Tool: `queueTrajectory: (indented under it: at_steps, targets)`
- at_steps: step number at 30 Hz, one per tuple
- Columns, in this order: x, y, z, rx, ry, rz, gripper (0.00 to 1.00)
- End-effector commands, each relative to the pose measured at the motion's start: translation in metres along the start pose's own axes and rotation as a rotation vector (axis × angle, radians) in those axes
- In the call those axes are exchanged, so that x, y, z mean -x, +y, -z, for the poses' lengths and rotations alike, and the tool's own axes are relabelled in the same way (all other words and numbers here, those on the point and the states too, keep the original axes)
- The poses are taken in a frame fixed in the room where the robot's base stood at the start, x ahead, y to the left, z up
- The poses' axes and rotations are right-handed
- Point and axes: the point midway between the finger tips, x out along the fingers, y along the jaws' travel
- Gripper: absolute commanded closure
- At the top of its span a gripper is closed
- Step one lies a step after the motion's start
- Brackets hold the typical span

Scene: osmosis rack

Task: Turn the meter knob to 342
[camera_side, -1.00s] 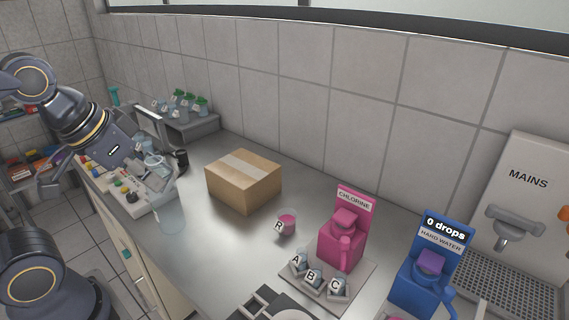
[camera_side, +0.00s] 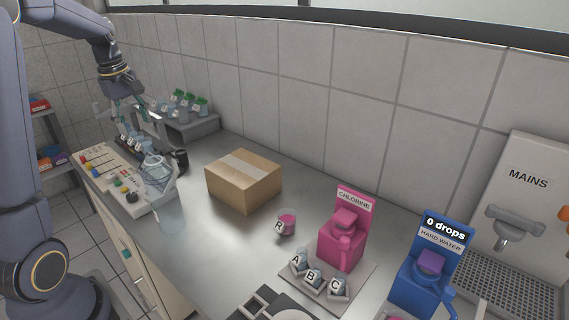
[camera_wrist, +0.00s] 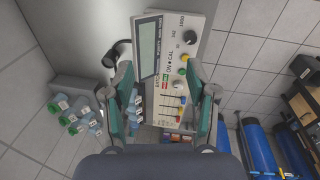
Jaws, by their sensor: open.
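The meter (camera_wrist: 180,25) is a pale panel with a grey display, seen between and beyond my fingers in the wrist view. Its black round knob (camera_wrist: 191,37) lies near the top, with printed numbers beside it that seem to include 342 and 1000. The knob's pointer is too small to read. In the side view the meter panel (camera_side: 98,168) lies at the counter's left end, with the dark knob (camera_side: 132,197) at its near end. My gripper (camera_wrist: 161,68) is open and empty, above the panel and apart from the knob. It also shows in the side view (camera_side: 130,112).
Yellow, green and red buttons and coloured sliders (camera_wrist: 172,105) sit on the same panel. A clear vessel (camera_side: 158,172) stands close beside the knob. Green-capped bottles (camera_side: 188,102) stand on a grey shelf behind. A cardboard box (camera_side: 243,180) sits mid-counter, with bare counter before it.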

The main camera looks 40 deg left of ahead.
Motion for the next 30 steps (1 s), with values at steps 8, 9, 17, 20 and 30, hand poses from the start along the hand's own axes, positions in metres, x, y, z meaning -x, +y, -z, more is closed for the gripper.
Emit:
queueTrajectory:
  at_steps: [8, 9, 17, 20, 30]
  targets:
    - [-0.061, -0.052, 0.066, 0.183, -0.031, 0.138, 0.42]
    - [-0.062, -0.054, 0.067, 0.187, -0.03, 0.138, 0.42]
    - [-0.107, -0.06, 0.063, 0.184, -0.033, 0.14, 0.42]
    - [-0.131, -0.063, 0.062, 0.184, -0.034, 0.139, 0.42]
    - [-0.202, -0.072, 0.059, 0.181, -0.032, 0.138, 0.42]
